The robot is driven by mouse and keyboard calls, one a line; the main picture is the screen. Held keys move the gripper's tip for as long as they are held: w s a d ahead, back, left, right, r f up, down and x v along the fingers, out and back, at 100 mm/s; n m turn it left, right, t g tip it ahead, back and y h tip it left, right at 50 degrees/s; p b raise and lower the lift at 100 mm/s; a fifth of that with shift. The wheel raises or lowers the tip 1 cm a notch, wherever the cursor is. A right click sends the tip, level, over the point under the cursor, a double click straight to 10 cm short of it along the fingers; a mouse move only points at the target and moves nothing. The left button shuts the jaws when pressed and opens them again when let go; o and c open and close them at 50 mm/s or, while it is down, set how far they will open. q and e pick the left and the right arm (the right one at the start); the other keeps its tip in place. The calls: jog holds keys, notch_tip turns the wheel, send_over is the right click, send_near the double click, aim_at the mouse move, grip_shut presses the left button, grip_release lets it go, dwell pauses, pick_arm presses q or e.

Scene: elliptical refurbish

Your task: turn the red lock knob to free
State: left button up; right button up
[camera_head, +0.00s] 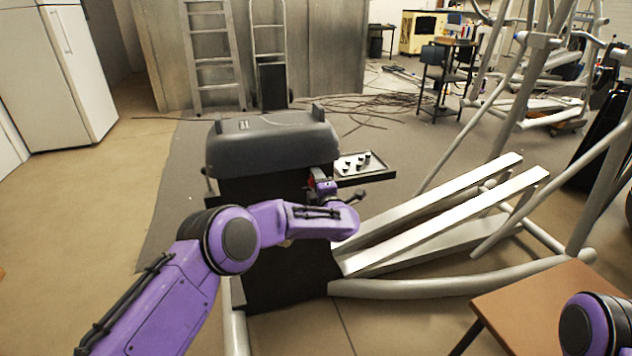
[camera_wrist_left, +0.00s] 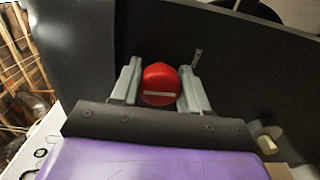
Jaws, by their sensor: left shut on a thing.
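The red lock knob (camera_wrist_left: 160,84) sits on a dark panel in the left wrist view, with a pale bar across its face that lies nearly level. My left gripper (camera_wrist_left: 160,88) is shut on the knob, one grey finger on each side of it. In the head view the left gripper (camera_head: 316,181) is at the dark housing (camera_head: 270,145) of the elliptical, and only a sliver of red (camera_head: 311,181) shows beside it. Part of my right arm shows at the lower right, and its gripper is out of the picture.
A tray (camera_head: 380,174) with several small dark parts sticks out right of the housing. The machine's pale rails (camera_head: 450,215) run to the right. A brown table (camera_head: 545,310) stands at the lower right. Cables (camera_head: 400,112) lie on the floor behind. Open floor lies to the left.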

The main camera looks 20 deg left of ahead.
pick_arm(q)
jog(key=shift+r, duration=0.1)
jog(key=o, duration=1)
jog(key=shift+d, duration=0.15)
jog(key=p+v, duration=0.2)
jog(key=v, duration=0.8)
jog(key=shift+s+d, duration=0.15)
jog(key=shift+s, duration=0.05)
